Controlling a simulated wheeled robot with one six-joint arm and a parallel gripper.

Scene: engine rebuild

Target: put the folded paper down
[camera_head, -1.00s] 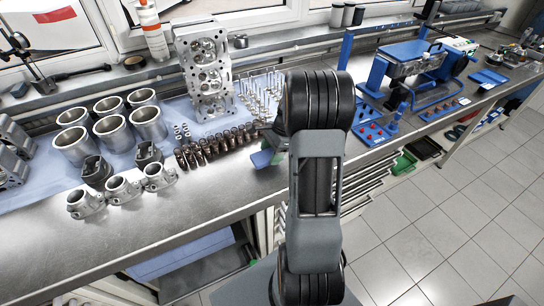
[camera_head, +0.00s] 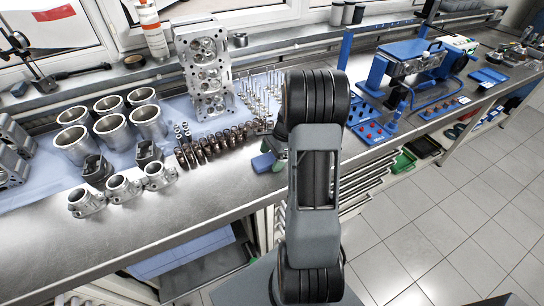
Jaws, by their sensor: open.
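The folded paper (camera_head: 263,162) is a small blue piece at the front part of the metal workbench, just left of my arm. It seems to rest on the bench top. My gripper (camera_head: 279,158) is open right beside the paper, at its right side. My own arm hides most of the gripper, so I cannot tell whether a finger still touches the paper.
Rocker parts (camera_head: 215,144) stand in a row just behind the paper, with valves (camera_head: 258,92) and a cylinder head (camera_head: 207,72) farther back. Cylinder liners (camera_head: 75,146) and pistons stand at left. The bench front (camera_head: 215,185) is bare left of the paper.

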